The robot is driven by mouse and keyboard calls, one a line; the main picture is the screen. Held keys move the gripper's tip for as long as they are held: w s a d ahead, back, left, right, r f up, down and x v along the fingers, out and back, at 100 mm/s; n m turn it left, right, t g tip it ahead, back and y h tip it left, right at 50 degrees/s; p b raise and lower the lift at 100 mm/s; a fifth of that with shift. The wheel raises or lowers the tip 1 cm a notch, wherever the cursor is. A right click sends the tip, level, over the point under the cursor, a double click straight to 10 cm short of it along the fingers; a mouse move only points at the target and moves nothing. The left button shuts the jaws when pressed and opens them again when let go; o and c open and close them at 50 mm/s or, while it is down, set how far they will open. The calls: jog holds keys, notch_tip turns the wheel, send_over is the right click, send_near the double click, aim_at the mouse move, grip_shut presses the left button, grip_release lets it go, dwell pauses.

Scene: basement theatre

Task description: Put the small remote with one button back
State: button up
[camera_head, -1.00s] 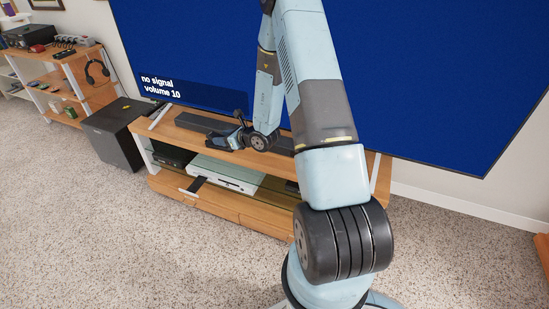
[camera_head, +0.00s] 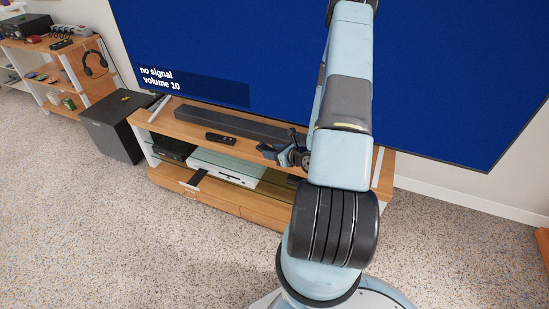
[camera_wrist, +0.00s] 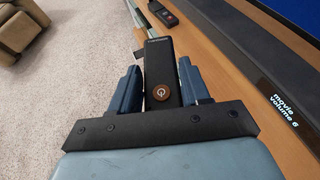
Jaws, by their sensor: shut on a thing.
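The small remote (camera_wrist: 158,65) is black with one round brown power button. In the wrist view it lies between the two blue fingers of my gripper (camera_wrist: 160,85), which is shut on it. In the head view my gripper (camera_head: 275,152) is at the front of the TV stand's wooden top (camera_head: 190,130), right of centre. The held remote cannot be made out clearly there. Whether it touches the top is not clear.
Another dark remote (camera_head: 220,138) lies on the stand top, left of my gripper; the wrist view also shows it (camera_wrist: 163,13). A long soundbar (camera_head: 225,122) runs behind. A white console (camera_head: 225,167) sits on the shelf below. A black subwoofer (camera_head: 118,125) stands at left.

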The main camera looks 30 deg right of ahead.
jog(key=shift+s+d+f, duration=0.1)
jog(key=shift+s+d, duration=0.2)
jog(key=shift+s, duration=0.25)
jog(key=shift+s+d+f, duration=0.1)
jog(key=shift+s+d, duration=0.15)
jog(key=shift+s, duration=0.3)
jog(key=shift+d+f, duration=0.1)
jog(key=shift+d, duration=0.05)
jog(key=w+d+f, duration=0.2)
jog(key=w+f, duration=0.1)
jog(key=w+d+f, duration=0.2)
jog(key=w+f, duration=0.1)
jog(key=w, duration=0.1)
jog(key=w+d+f, duration=0.3)
jog(key=w, duration=0.1)
jog(key=shift+w+f, duration=0.25)
jog(key=shift+f, duration=1.7)
jog(key=o, duration=1.2)
jog(key=shift+c, duration=0.2)
